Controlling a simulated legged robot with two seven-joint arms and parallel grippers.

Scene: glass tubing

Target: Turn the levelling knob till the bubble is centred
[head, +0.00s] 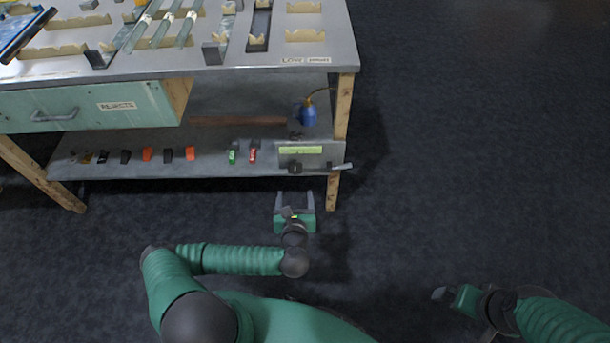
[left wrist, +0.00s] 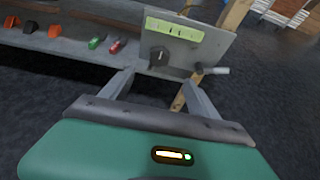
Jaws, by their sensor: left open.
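A grey panel (head: 325,160) is at the right end of the bench's lower shelf. It carries a yellow-green level vial (head: 300,150), also in the left wrist view (left wrist: 174,29). Dark marks show on the vial; I cannot tell where the bubble is. A black round knob (head: 295,168) sits below the vial, and it shows in the left wrist view (left wrist: 158,55). My left gripper (head: 294,197) is open and empty in front of the knob, apart from it, fingers pointing to the panel. My right gripper (head: 444,295) is low at the right, far from the panel; its jaw opening is unclear.
A lever with a pale handle (head: 342,167) sticks out right of the panel, near a wooden bench leg (head: 333,190). Red and green clips (head: 232,157) and a blue bulb (head: 308,115) are on the shelf. The floor to the right is clear.

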